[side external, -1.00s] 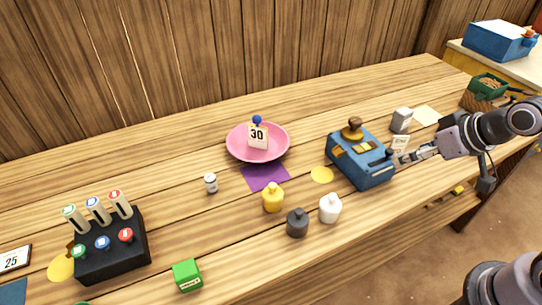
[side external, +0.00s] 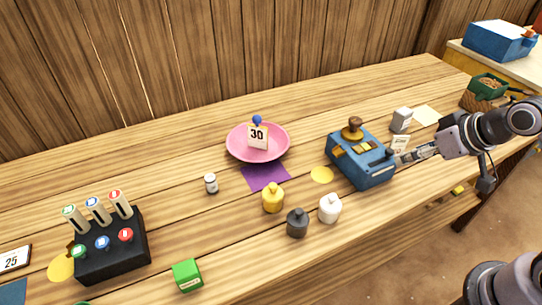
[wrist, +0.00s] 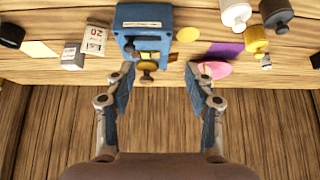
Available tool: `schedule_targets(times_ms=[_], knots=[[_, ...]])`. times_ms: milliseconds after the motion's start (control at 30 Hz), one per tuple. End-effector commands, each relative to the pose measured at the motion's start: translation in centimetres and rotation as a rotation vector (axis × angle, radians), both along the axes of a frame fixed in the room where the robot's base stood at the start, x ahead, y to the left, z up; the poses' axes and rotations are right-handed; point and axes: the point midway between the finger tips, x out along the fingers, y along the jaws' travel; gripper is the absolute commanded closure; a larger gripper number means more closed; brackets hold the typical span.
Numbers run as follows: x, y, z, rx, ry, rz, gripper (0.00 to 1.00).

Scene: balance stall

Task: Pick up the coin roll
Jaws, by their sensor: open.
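A small pale upright cylinder with a grey band (side external: 211,183) stands on the table left of the pink dish; it looks like the coin roll, though its label is too small to read. It also shows small at the right in the wrist view (wrist: 266,62). My gripper (side external: 404,157) is at the right, beside the blue box, far from the cylinder. In the wrist view my gripper (wrist: 160,72) has its two fingers wide apart, with nothing between the tips but background; the blue box lies beyond them.
The blue box (side external: 369,169) bears a brown-knobbed stamp. A pink dish (side external: 237,151) with a "30" card stands mid-table. Yellow (side external: 273,198), black (side external: 297,225) and white (side external: 330,209) bottles, a green box (side external: 187,275) and a black rack (side external: 115,262) stand nearer the front.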

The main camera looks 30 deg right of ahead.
Motion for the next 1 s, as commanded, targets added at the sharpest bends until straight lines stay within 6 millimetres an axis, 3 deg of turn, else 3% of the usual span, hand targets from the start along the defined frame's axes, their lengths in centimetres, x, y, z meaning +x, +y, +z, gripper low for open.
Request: schedule_targets(times_ms=[267, 600, 800, 1000], knots=[[1.3, 0.7, 1.3, 0.051, 0.018, -0.047, 0.46], [8.8, 5.5, 6.0, 0.311, 0.141, -0.353, 0.46], [13.5, 9.4, 7.3, 0.442, 0.224, -0.562, 0.46], [17.9, 14.0, 7.3, 0.548, 0.307, -0.781, 0.46]])
